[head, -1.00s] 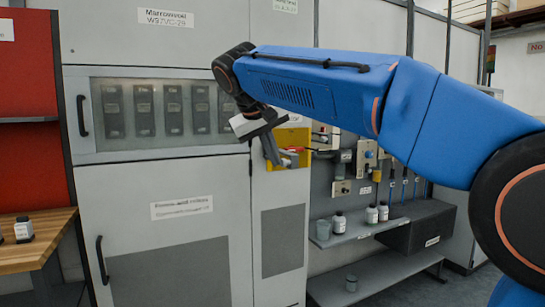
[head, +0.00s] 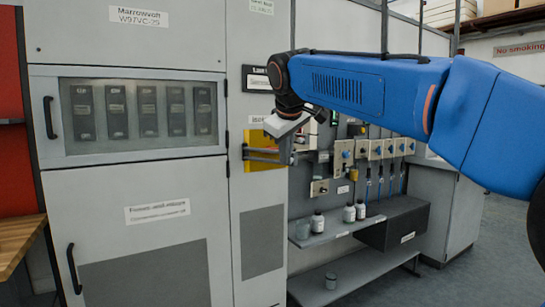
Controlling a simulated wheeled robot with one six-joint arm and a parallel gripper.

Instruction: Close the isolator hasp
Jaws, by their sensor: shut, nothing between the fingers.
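A yellow plate (head: 264,163) is on the edge of the grey cabinet front, near the middle of the head view. Thin grey bars cross in front of it; I cannot tell whether they belong to the hasp or to my fingers. The hasp itself cannot be made out clearly at this size. My gripper (head: 286,155) hangs below the dark wrist, just right of the yellow plate and overlapping its right edge in the picture. It is shut and holds nothing. Whether it touches the plate cannot be told.
A grey cabinet (head: 205,178) with a windowed upper door and dark handles stands left. To the right, a panel carries several switches and valves (head: 375,149) above a shelf (head: 335,233) with bottles. A wooden bench (head: 18,238) is at lower left. Grey floor (head: 480,265) is clear at right.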

